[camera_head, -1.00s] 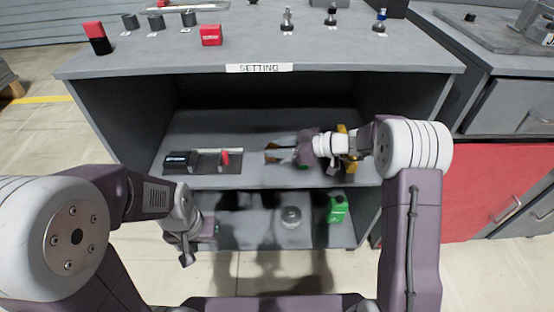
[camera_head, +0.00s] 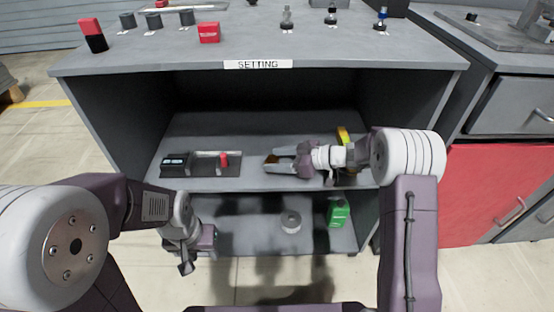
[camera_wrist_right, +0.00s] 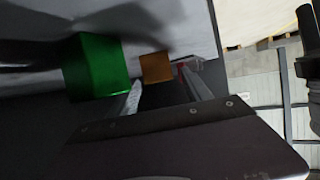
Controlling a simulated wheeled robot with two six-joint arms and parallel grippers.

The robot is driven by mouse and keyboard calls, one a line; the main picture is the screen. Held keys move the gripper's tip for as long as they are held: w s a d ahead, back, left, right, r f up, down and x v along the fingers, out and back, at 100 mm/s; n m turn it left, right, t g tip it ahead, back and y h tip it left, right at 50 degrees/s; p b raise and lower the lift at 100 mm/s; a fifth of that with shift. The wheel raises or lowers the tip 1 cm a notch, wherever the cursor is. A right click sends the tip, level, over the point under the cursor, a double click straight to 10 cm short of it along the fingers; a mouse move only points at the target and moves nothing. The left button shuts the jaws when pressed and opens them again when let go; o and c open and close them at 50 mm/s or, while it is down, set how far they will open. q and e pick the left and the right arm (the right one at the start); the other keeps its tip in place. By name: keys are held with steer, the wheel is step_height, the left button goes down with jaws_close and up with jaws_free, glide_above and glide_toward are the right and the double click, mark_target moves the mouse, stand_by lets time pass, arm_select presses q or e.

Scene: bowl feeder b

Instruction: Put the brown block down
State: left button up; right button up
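The brown block (camera_head: 270,160) is on the middle shelf of the grey cabinet, at the tips of my right gripper (camera_head: 280,161). In the right wrist view the brown block (camera_wrist_right: 157,67) shows between and just beyond the two spread fingertips (camera_wrist_right: 160,75), with a thin gap at the right finger. The fingers look open; contact on the left side is hard to judge. My left gripper (camera_head: 186,266) hangs low in front of the cabinet, away from the block; its fingers are too small to read.
A black device with a red part (camera_head: 202,163) lies left on the middle shelf (camera_head: 215,128). A green block (camera_wrist_right: 97,67) shows beside the brown block. The lower shelf holds a grey round part (camera_head: 291,221) and a green item (camera_head: 338,212). The tabletop (camera_head: 250,40) carries several parts.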

steer(key=p+v, duration=0.4)
steer(key=v, duration=0.7)
steer(key=shift+d+r, duration=0.1)
steer(key=shift+r, duration=0.1)
steer(key=shift+s+d+r, duration=0.1)
steer(key=shift+s+d, duration=0.15)
steer(key=shift+d, duration=0.05)
steer(key=s+a+f+m+g+h, duration=0.2)
steer(key=s+f+m+g+h, duration=0.25)
steer(key=s, duration=0.65)
steer(key=s+d+f+m+h, duration=0.3)
steer(key=s+d+m+h, duration=0.4)
steer(key=s+d+m, duration=0.1)
steer(key=s+m, duration=0.1)
steer(key=s, duration=0.1)
steer(key=shift+s+f+t+h, duration=0.25)
steer(key=shift+s+t+h, duration=0.1)
